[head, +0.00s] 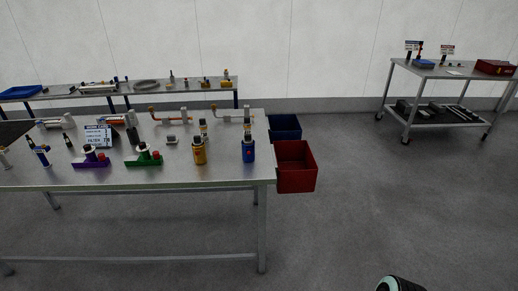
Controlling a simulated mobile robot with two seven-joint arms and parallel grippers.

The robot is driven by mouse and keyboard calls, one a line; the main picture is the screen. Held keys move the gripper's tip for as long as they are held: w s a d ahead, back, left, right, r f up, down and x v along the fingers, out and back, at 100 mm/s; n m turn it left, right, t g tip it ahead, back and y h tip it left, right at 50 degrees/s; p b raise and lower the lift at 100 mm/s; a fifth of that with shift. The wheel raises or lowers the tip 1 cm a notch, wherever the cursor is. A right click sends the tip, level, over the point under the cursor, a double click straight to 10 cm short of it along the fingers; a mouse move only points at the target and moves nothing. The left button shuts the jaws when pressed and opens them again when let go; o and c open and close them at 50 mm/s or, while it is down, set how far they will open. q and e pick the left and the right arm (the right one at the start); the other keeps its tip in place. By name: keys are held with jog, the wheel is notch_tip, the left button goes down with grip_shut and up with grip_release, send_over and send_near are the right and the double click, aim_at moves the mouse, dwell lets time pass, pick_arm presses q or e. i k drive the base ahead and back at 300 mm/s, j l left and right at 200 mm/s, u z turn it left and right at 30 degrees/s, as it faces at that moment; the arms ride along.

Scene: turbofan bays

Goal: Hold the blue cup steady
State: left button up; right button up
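A small blue cup-like container (248,151) stands upright near the front right corner of the near metal table (222,176). A dark and light upper part rises from its top; it is too small to tell what that is. A similar yellow container (199,152) stands to its left, apart from it.
A red bin (296,167) and a dark blue bin (285,127) are at the table's right edge. Purple (91,159) and green (144,155) fixtures and a sign (97,137) stand on the table. A cart (440,72) stands far right. Open floor lies right.

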aim_at(248, 140)
jog(key=l+u, duration=0.15)
jog(key=u, duration=0.2)
jog(key=i+l+u, duration=0.1)
jog(key=l+u, duration=0.2)
jog(key=l, duration=0.15)
jog(key=l+u, duration=0.35)
jog(key=l, duration=0.15)
jog(key=l+u, duration=0.2)
jog(key=l, duration=0.85)
